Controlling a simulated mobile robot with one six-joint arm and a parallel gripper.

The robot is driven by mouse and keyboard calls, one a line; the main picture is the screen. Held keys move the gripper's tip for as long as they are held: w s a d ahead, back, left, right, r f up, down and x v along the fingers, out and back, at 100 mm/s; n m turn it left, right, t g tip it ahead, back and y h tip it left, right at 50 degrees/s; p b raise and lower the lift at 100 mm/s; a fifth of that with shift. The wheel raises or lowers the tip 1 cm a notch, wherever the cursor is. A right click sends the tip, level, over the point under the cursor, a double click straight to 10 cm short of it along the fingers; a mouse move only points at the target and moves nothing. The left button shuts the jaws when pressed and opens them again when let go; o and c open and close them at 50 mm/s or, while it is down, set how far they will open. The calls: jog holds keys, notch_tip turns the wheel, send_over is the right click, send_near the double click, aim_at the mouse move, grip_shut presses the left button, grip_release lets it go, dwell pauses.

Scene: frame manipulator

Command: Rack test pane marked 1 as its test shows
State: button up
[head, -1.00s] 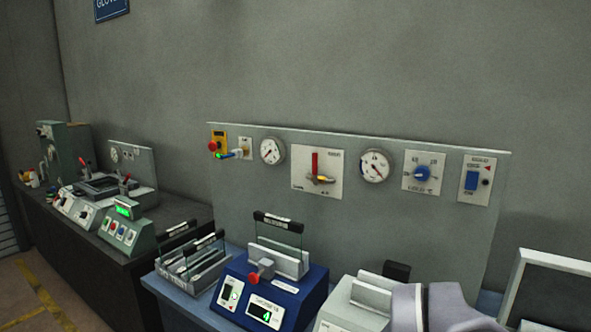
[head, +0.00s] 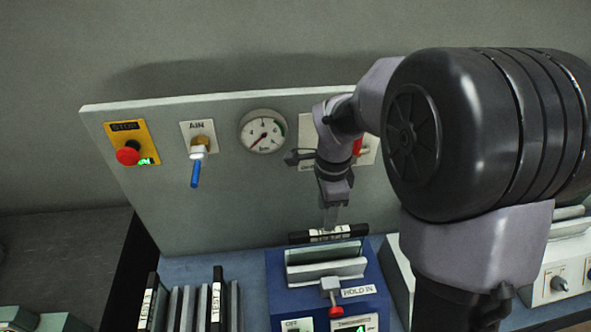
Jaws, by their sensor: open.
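A test pane with a black top bar and white label (head: 329,234) stands upright in the slot of the blue tester (head: 283,273). Its label is too blurred to read a number. My gripper (head: 330,222) points down right at the top bar, with open jaws; I cannot tell whether the fingers straddle the bar. The tester has a red knob (head: 331,284) beside a HOLD IN label, and a display (head: 360,325) with a green digit cut off by the frame's bottom edge. The grey rack (head: 184,308) at lower left holds black-edged, labelled panes (head: 216,298) at both sides.
Behind stands a grey panel (head: 240,210) with a red stop button (head: 128,153), a blue-handled air valve (head: 196,170) and a gauge (head: 262,131). A pale instrument (head: 560,268) stands at right. My arm blocks much of the right side. The dark bench (head: 60,250) at left is mostly bare.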

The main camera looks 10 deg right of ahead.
aim_at(329, 233)
jog(key=shift+d, duration=0.15)
jog(key=shift+s+d+f+b, duration=0.4)
jog(key=shift+d+f+b, duration=0.2)
jog(key=shift+d+f, duration=0.1)
jog(key=f+b, duration=0.3)
jog(key=f, duration=0.1)
jog(key=f+b, duration=0.3)
jog(key=shift+w+a+f, duration=0.1)
jog(key=shift+a+f, duration=0.1)
jog(key=shift+f, duration=0.15)
jog(key=shift+r, duration=0.1)
jog(key=shift+c, duration=0.5)
grip_shut()
jog(key=shift+r, duration=0.1)
